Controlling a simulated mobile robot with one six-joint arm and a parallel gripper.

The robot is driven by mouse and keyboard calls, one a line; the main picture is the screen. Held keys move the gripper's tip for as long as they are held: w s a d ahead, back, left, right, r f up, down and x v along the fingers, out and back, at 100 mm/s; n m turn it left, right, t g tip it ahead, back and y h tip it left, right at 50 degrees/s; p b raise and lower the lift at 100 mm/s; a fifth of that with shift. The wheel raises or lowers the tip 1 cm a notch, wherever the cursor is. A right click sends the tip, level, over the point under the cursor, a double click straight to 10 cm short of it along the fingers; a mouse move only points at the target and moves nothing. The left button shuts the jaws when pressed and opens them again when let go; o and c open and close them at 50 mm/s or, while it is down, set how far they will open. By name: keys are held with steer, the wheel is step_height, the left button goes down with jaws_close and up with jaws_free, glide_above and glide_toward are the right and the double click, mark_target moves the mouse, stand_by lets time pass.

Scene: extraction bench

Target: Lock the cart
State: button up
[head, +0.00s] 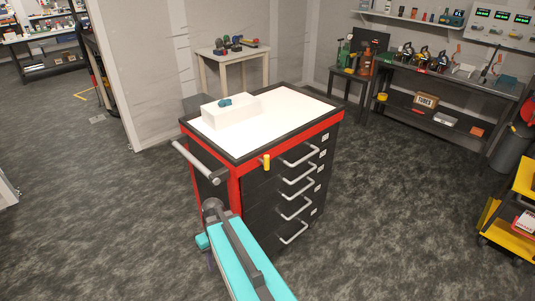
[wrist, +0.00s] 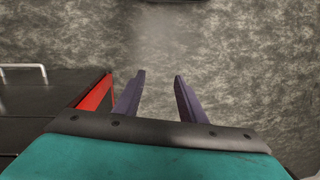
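The cart (head: 232,184) is a black and red drawer cabinet with a white top, standing in the middle of the head view. Silver drawer handles (head: 298,187) run down its front, and a push bar (head: 195,162) is on its left side. A small yellow piece (head: 266,162) sticks out near the top front corner; I cannot tell if it is the lock. My gripper (wrist: 161,82) is open and empty in the wrist view, pointing at bare floor. The cart's red edge (wrist: 95,94) and black side lie just left of its fingers. In the head view my arm hides the cart's lower front corner.
A white box (head: 230,112) with a small teal item sits on the cart top. A small table (head: 228,59) stands behind, a tool bench (head: 450,82) at back right, and a yellow cart (head: 510,215) at the right edge. Carpet around the cart is clear.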

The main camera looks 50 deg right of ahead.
steer(key=w+d+r+t+p, duration=0.2)
steer(key=w+d+r, duration=0.1)
steer(key=d+r, duration=0.65)
steer(key=m+t+h+p, duration=0.1)
steer(key=t+h+p, duration=0.2)
steer(key=p, duration=0.1)
glide_toward(267, 156)
steer(key=v, duration=0.3)
steer(key=shift+s+r, duration=0.2)
steer(key=shift+s, duration=0.05)
steer(key=shift+p+x, duration=1.75)
steer(key=shift+x, duration=5.2)
steer(key=shift+w+a, duration=0.1)
steer(key=shift+a, duration=0.05)
